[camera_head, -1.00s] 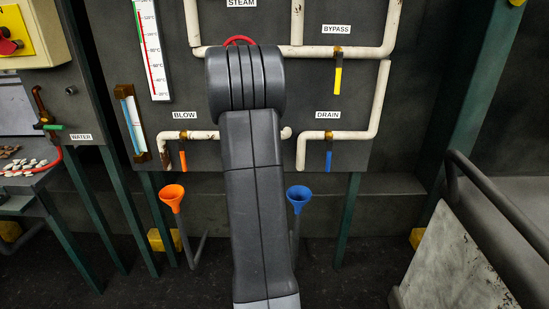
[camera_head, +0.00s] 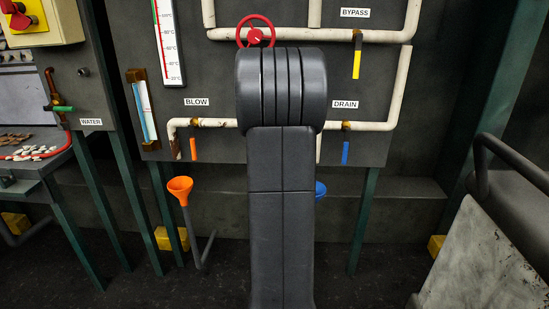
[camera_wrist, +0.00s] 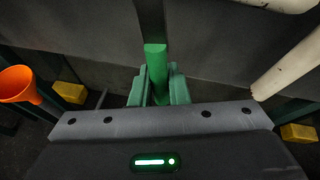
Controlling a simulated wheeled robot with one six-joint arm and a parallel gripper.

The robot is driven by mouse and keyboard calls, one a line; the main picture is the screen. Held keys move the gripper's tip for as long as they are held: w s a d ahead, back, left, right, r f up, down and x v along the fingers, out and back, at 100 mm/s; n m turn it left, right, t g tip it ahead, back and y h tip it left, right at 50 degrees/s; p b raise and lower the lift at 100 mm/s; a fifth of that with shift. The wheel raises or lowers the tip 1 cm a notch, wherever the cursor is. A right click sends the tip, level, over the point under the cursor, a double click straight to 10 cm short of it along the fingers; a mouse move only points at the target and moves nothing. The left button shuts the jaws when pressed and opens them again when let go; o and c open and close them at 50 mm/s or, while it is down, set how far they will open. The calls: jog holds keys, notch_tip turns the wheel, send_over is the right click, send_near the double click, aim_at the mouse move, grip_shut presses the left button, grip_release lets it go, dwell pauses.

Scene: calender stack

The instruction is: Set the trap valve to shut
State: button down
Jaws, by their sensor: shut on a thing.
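In the wrist view a green-ended lever (camera_wrist: 155,62) hangs straight down on a dark bar in front of the grey panel. My gripper (camera_wrist: 158,88) has its two green fingers on either side of the green end, shut on it. No label naming the trap valve shows. In the head view my own arm covers the middle of the panel, hiding my gripper and this lever, so the lever's setting against any mark cannot be told.
Orange blow lever (camera_head: 194,149), blue drain lever (camera_head: 346,152) and yellow bypass lever (camera_head: 357,58) hang down. A red handwheel (camera_head: 256,32) sits above my arm. An orange funnel (camera_head: 180,187) stands low left; a blue funnel (camera_head: 320,190) is mostly hidden.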

jog(key=shift+a+m+y+b, duration=0.6)
jog(key=shift+a+m+b, duration=0.1)
jog(key=shift+a, duration=0.05)
jog(key=c, duration=1.4)
grip_release()
jog(key=shift+s, duration=0.1)
jog(key=shift+p+v, duration=1.2)
jog(key=shift+v, duration=5.6)
jog(key=shift+f, duration=0.1)
